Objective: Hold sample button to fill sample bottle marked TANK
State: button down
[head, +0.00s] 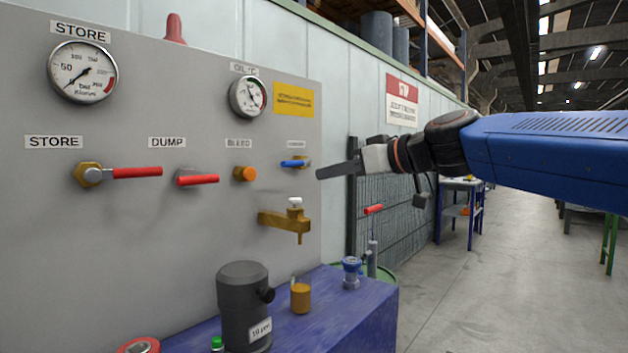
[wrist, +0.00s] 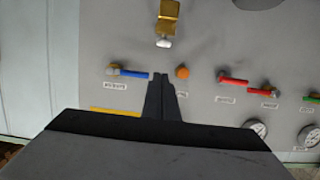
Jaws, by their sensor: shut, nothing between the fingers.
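My gripper (head: 320,173) is shut and empty, pointing left at the grey panel, just right of the blue lever (head: 293,163). In the wrist view, which shows the panel upside down, its fingertips (wrist: 161,78) appear between the blue lever (wrist: 133,73) and an orange button (wrist: 182,72). That button (head: 245,174) sits under a label reading BLEED. No label reading SAMPLE is legible. A brass tap (head: 284,219) with a white top projects below the blue lever. A small amber container (head: 301,298) stands on the blue bench; no TANK marking is legible on it.
Red levers sit under STORE (head: 137,172) and DUMP (head: 198,180); gauges (head: 83,71) (head: 248,97) are above. A dark canister (head: 243,305) marked 10 µm and a blue-topped fitting (head: 351,272) stand on the bench (head: 375,308). Open floor lies to the right.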

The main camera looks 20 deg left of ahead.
jog(key=shift+v, duration=1.55)
jog(key=s+d+f+m+h, duration=0.4)
jog(key=s+d+f, duration=0.4)
jog(key=d+f, duration=0.6)
jog(key=s+d+f+m+h, duration=0.5)
jog(key=s+d+f, duration=0.3)
jog(key=d+f, duration=0.6)
jog(key=s+d+f+m+g+h, duration=0.1)
jog(key=s+d+f+m+h, duration=0.3)
jog(key=s+d+f, duration=0.5)
jog(key=d+f+h, duration=0.1)
jog(key=d+f, duration=0.4)
jog(key=f, duration=0.2)
jog(key=shift+d+f, duration=0.25)
jog(key=shift+f, duration=0.05)
